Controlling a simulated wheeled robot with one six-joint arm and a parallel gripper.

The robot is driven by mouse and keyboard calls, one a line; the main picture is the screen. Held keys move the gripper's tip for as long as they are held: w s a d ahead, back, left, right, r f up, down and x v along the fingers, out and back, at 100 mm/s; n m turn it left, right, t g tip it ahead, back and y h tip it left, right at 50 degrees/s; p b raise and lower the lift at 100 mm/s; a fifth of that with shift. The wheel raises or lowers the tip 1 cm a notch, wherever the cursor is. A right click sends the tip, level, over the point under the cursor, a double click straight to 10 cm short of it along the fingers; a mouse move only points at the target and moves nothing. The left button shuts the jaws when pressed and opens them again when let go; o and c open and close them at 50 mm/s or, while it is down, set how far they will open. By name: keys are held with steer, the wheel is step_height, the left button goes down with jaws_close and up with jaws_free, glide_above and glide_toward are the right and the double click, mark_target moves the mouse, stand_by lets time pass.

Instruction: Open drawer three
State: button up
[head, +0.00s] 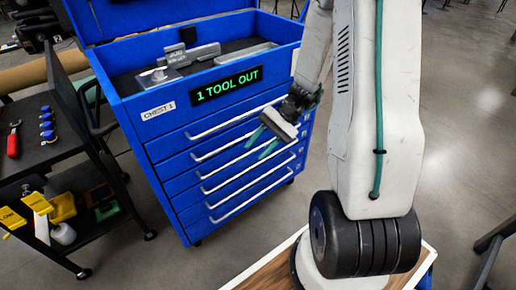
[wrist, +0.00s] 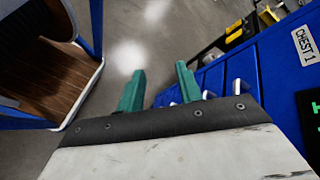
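The blue tool chest (head: 160,125), labelled CHEST 1, has a column of drawers with long silver handles, all of which look shut. Counting from the top, the third drawer's handle (head: 222,167) is partly hidden behind my gripper; the small number labels at the right are too small to read. My gripper (head: 262,142) hangs in front of the right half of the drawer fronts, teal fingers pointing left. In the wrist view, the fingers (wrist: 160,88) stand apart with nothing between them, and the handle ends (wrist: 205,93) show beyond them at the right. Contact with a handle cannot be told.
The chest's open top tray holds grey metal tools (head: 190,55), and its display (head: 227,87) reads 1 TOOL OUT. A black cart (head: 50,150) with tools and yellow and green items stands close at the left. Grey floor (head: 465,110) is open at the right.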

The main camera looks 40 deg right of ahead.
steer(key=w+d+f+m+t, duration=0.3)
steer(key=w+d+f+t, duration=0.15)
steer(key=f, duration=0.35)
steer(key=w+d+f+m+t, duration=0.35)
steer(key=f+t, duration=0.25)
steer(key=f, duration=0.3)
steer(key=n+t+h, duration=0.1)
steer(key=t+h, duration=0.4)
glide_toward(260, 148)
steer(key=r+x, duration=0.1)
steer(key=x, duration=0.6)
steer(key=f+x, duration=0.1)
steer(key=x, duration=0.3)
steer(key=shift+s+f, duration=0.15)
jaws_close()
